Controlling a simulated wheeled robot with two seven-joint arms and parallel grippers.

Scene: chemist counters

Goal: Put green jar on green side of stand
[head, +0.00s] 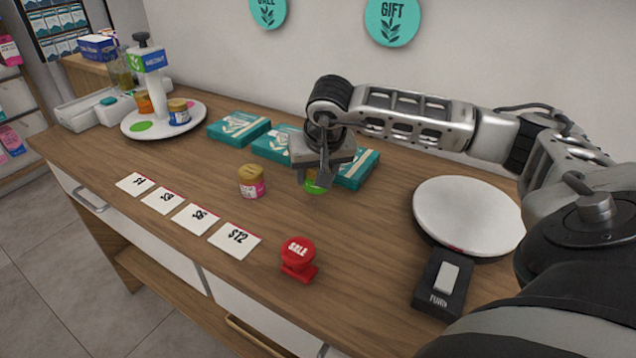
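The green jar (314,186) is near the middle of the counter, partly hidden by my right gripper. My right gripper (322,178) points down over it, with a finger in front of the jar. I cannot tell whether the fingers are closed on it or whether it touches the counter. The round white stand (163,128) is at the back left, with a green spot (141,127) on its front left and a pink spot on its far right. An orange jar and a blue jar stand on it. My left gripper is not in view.
A pink-labelled jar (252,182) with a gold lid stands left of my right gripper. Teal boxes (239,127) lie behind. Price cards (196,218), a red sale stamp (298,259), a white round plate (468,214) and a black switch box (441,285) are also on the counter.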

